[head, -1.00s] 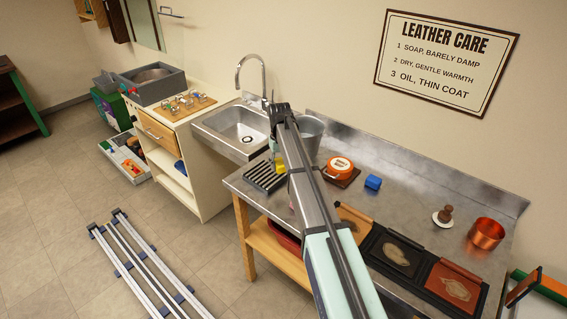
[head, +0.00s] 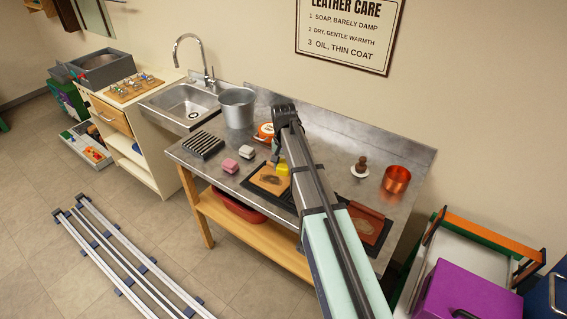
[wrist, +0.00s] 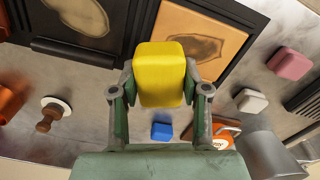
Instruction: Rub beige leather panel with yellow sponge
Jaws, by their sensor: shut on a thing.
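The yellow sponge (wrist: 160,75) is clamped between the two fingers of my gripper (wrist: 160,92) in the wrist view. In the head view the sponge (head: 283,169) shows at the right edge of the beige leather panel (head: 268,180). The beige panel lies in a black frame near the table's front edge and has a dark stain in its middle. In the wrist view the panel (wrist: 178,42) is just beyond the sponge, which covers part of its near edge. I cannot tell whether the sponge touches it.
A black-framed panel (wrist: 82,12) lies beside the beige one. A reddish panel (head: 368,222), copper pot (head: 396,179), wooden-knobbed stopper (head: 361,166), blue block (wrist: 162,131), pink block (head: 230,166), white block (head: 247,152), slatted rack (head: 203,145) and metal bucket (head: 237,107) share the metal table.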

